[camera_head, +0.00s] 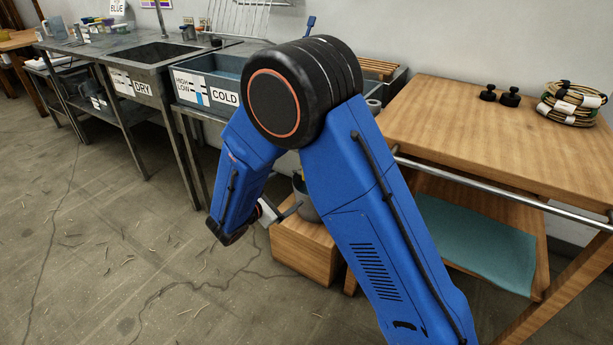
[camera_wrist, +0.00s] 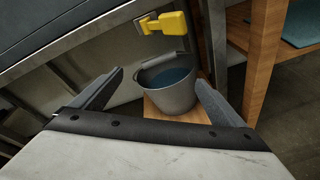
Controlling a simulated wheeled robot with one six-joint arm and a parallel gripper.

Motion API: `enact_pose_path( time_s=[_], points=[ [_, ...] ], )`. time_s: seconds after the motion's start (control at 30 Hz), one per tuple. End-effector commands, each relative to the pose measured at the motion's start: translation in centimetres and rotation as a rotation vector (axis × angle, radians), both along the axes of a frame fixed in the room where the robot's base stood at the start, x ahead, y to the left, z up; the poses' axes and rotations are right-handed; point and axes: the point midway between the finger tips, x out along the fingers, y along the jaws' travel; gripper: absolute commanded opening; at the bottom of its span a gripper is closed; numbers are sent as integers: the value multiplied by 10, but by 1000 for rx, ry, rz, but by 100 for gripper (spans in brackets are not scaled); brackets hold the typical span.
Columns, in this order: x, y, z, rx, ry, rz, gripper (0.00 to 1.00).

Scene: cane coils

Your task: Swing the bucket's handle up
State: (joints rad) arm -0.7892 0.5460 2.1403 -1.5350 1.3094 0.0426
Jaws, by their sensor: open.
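The grey bucket (camera_wrist: 178,98) stands upright on a wooden block (camera_wrist: 152,108) in the wrist view, with bluish water inside. A pale grey band along the far side of its rim looks like the handle (camera_wrist: 165,60); its exact tilt is hard to tell. My gripper (camera_wrist: 159,77) is open and empty, its two fingers spread on either side of the bucket in the picture; I cannot tell how far off they are. In the head view the bucket (camera_head: 307,207) is mostly hidden behind my blue arm, and my gripper (camera_head: 288,214) shows small beside it.
A yellow tap-like fitting (camera_wrist: 165,22) is just above the bucket. A wooden table (camera_head: 470,125) with a front rail and lower shelf stands to the right. The floor to the left is open.

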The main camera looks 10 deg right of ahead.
Motion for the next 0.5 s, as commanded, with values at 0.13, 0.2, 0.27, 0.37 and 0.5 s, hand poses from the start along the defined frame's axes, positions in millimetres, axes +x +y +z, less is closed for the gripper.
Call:
enact_pose_path(
  time_s=[0.13,0.2,0.27,0.37,0.5],
  points=[
    [0,0,-5,171,-176,-63,94],
    [0,0,-6,256,-260,-91,94],
    [0,0,-8,327,-333,-113,94],
    [0,0,-10,447,-456,-148,94],
    [0,0,-13,619,-626,-190,94]
  ],
)
